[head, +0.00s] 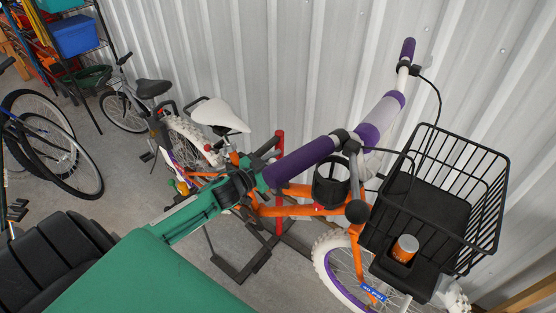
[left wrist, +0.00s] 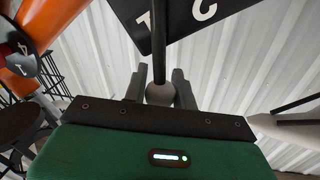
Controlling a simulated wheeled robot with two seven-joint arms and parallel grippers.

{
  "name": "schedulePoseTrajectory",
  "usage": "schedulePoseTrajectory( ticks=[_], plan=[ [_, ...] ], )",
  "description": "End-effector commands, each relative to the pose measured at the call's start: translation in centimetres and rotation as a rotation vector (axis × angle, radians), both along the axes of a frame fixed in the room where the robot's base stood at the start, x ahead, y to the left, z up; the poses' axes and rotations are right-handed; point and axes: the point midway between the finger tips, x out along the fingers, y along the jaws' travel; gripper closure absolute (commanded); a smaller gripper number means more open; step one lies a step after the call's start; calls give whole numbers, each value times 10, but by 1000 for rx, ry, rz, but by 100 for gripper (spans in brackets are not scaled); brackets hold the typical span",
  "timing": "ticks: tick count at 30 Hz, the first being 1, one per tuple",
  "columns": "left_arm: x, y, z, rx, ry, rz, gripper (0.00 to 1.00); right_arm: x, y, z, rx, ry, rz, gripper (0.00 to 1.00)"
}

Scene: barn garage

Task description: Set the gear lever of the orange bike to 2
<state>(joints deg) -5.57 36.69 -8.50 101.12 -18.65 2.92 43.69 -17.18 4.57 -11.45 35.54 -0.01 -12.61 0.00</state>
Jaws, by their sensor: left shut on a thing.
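The orange bike (head: 285,210) stands by the wall, held in a stand. My left gripper (head: 256,178) is at its frame, below the purple handlebar grip. In the left wrist view its dark fingers (left wrist: 161,90) are shut around the pale ball knob of the gear lever (left wrist: 159,93). The lever's dark rod runs up across a black plate (left wrist: 185,20) with white figures 1 and 2. The rod lies between the two figures, closer to the 1. The knob is not clear in the head view. My right gripper is not in view.
A black wire basket (head: 470,175) holds an orange can (head: 404,248) at the bike's front. A white saddle (head: 217,115) is behind. Other bikes (head: 50,150) and shelving with a blue bin (head: 75,35) are at the left. The corrugated wall (head: 250,50) is close behind.

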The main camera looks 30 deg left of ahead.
Motion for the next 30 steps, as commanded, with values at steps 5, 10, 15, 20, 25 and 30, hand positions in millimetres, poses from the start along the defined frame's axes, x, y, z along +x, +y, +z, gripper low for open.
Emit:
schedulePoseTrajectory(
  ticks=[5, 10, 15, 20, 25, 30],
  plan=[
    [1, 10, 0, -75, 6, 1, 100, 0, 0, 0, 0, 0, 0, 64],
    [2, 24, -3, -189, 16, 2, 100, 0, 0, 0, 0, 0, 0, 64],
    [3, 39, -7, -305, 24, 2, 100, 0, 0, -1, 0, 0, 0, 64],
    [4, 50, -11, -396, 31, 2, 100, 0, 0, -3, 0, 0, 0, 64],
    [5, 57, -14, -463, 36, 1, 100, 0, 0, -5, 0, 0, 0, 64],
    [5, 61, -15, -495, 38, 1, 100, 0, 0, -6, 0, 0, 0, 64]
  ],
)
